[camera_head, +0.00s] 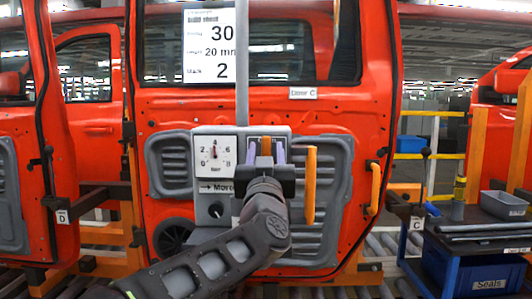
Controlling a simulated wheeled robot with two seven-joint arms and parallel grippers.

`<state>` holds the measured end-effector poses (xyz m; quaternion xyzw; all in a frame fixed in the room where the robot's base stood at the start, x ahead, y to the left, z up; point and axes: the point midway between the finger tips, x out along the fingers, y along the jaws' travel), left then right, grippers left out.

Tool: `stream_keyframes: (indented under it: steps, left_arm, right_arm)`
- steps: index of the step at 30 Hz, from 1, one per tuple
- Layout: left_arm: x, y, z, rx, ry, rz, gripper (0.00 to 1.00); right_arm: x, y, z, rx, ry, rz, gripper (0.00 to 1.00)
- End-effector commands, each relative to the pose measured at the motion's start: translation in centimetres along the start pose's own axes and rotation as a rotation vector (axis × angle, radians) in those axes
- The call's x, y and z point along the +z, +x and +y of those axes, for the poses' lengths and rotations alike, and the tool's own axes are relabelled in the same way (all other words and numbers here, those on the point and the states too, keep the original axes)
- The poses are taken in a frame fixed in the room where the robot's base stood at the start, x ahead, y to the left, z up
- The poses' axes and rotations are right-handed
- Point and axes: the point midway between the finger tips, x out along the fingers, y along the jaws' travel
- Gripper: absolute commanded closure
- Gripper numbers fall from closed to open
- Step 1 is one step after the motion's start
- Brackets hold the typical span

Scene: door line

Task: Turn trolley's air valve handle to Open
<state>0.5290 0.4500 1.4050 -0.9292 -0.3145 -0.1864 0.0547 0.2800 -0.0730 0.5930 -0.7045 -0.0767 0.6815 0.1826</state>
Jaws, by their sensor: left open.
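The trolley's grey panel (229,131) stands in front of the orange car door marked Door C. It carries a pressure gauge (215,158) with its needle pointing up near 4, and a black round knob (216,211) below. My left gripper (266,153) is open in front of the panel's right part, its two fingers pointing at the panel.
A grey post rises from the panel to a build sheet (209,45). At right, a blue-framed bench (449,244) holds a grey tray (503,205), above a blue Seals bin (487,275). Rollers run along the floor.

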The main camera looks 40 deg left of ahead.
Motion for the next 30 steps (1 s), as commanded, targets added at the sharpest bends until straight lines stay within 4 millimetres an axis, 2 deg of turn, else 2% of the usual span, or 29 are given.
stream_keyframes:
  steps: [9,14,18,30]
  left_arm:
    - [0.1,-4.9,0.0,0.001,0.001,0.003,0.58]
    - [0.1,-6.9,0.0,0.001,0.001,0.002,0.58]
    - [0.1,-7.4,0.0,0.000,0.000,0.000,0.58]
    - [0.0,-7.3,0.0,0.000,0.000,0.000,0.58]
  right_arm:
    - [0.0,1.4,0.6,0.000,0.000,0.001,0.64]
    - [0.0,1.8,0.7,0.000,0.000,0.001,0.64]
    - [0.0,1.8,0.7,0.000,0.000,0.001,0.64]
    - [0.0,1.8,0.7,0.000,0.000,0.001,0.64]
